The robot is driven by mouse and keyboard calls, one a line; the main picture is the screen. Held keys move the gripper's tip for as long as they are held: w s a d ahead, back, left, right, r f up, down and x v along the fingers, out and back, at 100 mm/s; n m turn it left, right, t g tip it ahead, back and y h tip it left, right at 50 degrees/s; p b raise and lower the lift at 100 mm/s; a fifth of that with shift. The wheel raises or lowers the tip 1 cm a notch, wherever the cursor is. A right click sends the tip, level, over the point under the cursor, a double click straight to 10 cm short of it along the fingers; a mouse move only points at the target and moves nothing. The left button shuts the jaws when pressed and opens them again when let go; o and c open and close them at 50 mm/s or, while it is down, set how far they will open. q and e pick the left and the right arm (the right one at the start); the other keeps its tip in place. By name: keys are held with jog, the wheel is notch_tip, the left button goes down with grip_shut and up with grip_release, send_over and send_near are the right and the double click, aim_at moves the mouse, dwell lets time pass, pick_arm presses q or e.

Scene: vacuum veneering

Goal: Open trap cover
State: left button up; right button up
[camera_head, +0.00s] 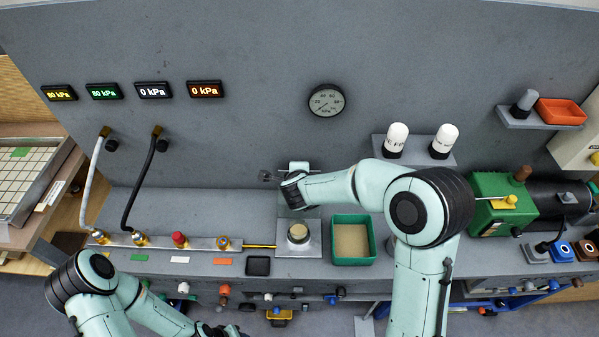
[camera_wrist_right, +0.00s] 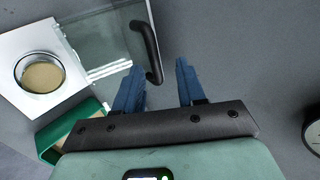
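The trap is a pale square plate (camera_wrist_right: 68,84) with a round opening holding tan material (camera_wrist_right: 42,77); it also shows in the head view (camera_head: 299,235). Its clear glass cover (camera_wrist_right: 103,40) is swung off the opening, leaving the opening bare. The cover's black handle (camera_wrist_right: 147,48) has its lower end between the blue fingers of my right gripper (camera_wrist_right: 160,67), with gaps on both sides. The right gripper is open.
A green bin (camera_head: 354,262) with tan filling stands right of the trap, below my right arm. A small black tray (camera_head: 258,266) lies to the left. A green pump (camera_head: 497,204) stands at right. Two white canisters (camera_head: 396,139) sit on a shelf behind the arm.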

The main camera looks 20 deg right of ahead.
jog(key=v, duration=1)
jog(key=shift+s+a+r, duration=0.1)
jog(key=shift+s, duration=0.05)
